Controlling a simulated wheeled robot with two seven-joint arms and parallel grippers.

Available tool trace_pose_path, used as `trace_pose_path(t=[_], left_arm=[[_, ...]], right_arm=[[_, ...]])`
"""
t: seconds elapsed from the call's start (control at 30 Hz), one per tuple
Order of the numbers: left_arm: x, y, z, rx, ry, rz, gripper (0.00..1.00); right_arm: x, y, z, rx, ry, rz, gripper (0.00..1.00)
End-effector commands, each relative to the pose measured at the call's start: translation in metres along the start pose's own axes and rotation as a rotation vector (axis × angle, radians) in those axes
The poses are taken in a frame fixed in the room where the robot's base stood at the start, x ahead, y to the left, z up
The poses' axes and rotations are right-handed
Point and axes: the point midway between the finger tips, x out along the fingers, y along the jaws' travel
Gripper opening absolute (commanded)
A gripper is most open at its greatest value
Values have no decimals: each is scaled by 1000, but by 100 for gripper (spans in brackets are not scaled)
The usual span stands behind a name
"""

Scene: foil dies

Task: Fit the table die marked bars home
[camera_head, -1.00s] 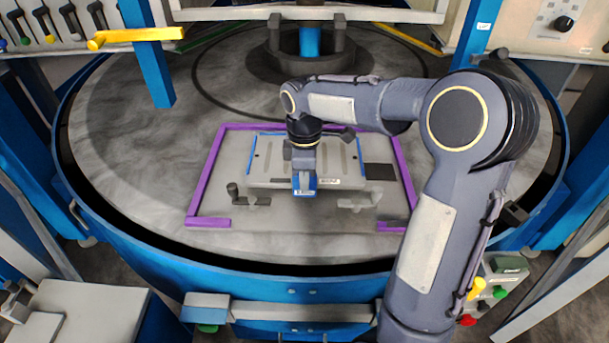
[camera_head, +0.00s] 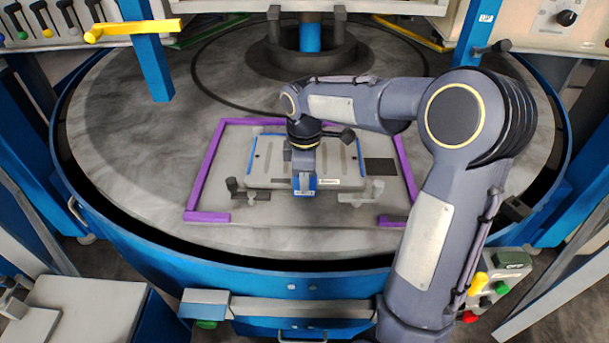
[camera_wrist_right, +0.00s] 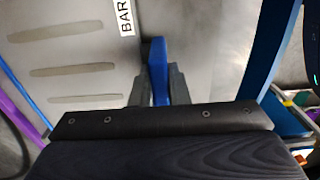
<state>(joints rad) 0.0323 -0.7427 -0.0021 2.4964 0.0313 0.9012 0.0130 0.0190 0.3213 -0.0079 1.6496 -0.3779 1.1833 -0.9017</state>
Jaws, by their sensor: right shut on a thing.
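The die is a pale grey plate (camera_head: 270,170) with several slots and blue along its edges, inside a purple frame (camera_head: 206,175) on the round table. A white label reading "BAR", its end cut off, shows in the right wrist view (camera_wrist_right: 125,15). My right gripper (camera_wrist_right: 155,88) is shut on the die's blue grip (camera_wrist_right: 158,65) at its near edge. The gripper (camera_head: 304,184) shows from above in the head view and hides part of the plate. I cannot tell whether the plate lies fully flat. My left gripper is not in view.
A dark clamp (camera_head: 247,193) and a pale clamp (camera_head: 362,194) stand near the plate's front corners. A black square (camera_head: 380,166) lies right of it. A column base (camera_head: 310,60) stands behind. The table's left side is clear.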

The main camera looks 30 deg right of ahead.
Motion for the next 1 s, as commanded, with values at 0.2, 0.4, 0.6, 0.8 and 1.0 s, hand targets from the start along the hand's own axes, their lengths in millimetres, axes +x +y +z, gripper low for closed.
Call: trace_pose_path(t=[0.2, 0.4, 0.6, 0.8, 1.0], left_arm=[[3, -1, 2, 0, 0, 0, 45], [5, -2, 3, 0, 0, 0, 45], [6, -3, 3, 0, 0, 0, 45], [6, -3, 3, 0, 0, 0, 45], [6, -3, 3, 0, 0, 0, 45]], right_arm=[[4, 1, 0, 0, 2, 5, 0], [8, 1, 0, 0, 2, 5, 0], [10, 1, 0, 0, 2, 5, 23], [11, 0, 0, 0, 1, 3, 41], [12, -1, 0, 0, -2, -4, 41]])
